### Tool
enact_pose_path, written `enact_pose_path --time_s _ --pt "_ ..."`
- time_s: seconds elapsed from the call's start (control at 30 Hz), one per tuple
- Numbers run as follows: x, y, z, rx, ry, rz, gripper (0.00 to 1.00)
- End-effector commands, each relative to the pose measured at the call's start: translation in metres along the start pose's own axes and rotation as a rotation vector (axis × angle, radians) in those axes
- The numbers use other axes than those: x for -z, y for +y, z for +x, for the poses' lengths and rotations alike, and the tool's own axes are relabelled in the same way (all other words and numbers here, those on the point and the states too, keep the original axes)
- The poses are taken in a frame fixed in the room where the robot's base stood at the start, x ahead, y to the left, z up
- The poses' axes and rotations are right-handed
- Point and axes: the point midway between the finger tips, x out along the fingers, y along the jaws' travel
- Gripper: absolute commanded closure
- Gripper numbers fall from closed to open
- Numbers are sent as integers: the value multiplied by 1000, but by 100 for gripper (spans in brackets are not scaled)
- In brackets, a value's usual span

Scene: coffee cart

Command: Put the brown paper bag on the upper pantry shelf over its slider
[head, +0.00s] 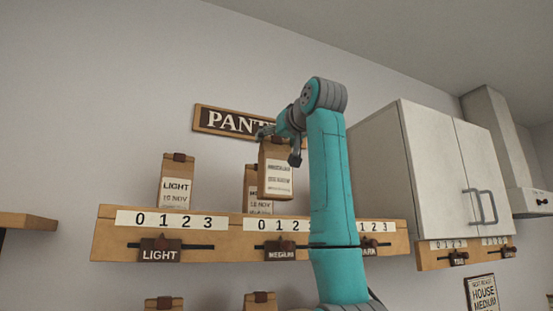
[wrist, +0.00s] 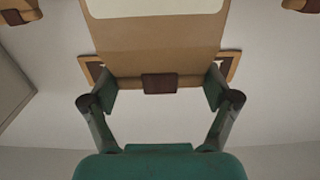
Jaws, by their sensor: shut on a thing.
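My gripper (head: 272,134) is shut on the top of a brown paper bag (head: 277,168) with a white label. The bag hangs upright, in front of and partly covering another bag (head: 250,178) on the upper pantry shelf (head: 104,236). In the wrist view the held bag (wrist: 160,45) is between both fingers (wrist: 158,88), its dark clip near them. The shelf front has 0–3 scales with LIGHT (head: 160,251), MEDIUM (head: 280,254) and DARK (head: 371,252) sliders. My arm hides the shelf between MEDIUM and DARK. The held bag's label is too small to read.
A LIGHT bag (head: 176,181) stands on the shelf's left part. The PANTRY sign (head: 213,120) is on the wall behind my gripper. A white cabinet (head: 430,170) is at the right. More bags (head: 163,303) show below. Shelf room shows between the LIGHT and middle bags.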

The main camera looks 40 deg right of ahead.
Motion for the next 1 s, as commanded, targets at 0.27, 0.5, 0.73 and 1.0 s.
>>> enact_pose_path --time_s 0.27,0.5,0.73,1.0 --pt "-31 0 0 0 0 0 83" --pt "-42 0 -1 0 2 0 83" --pt "-43 0 -1 0 2 0 83" --pt "-45 0 0 0 0 0 0"
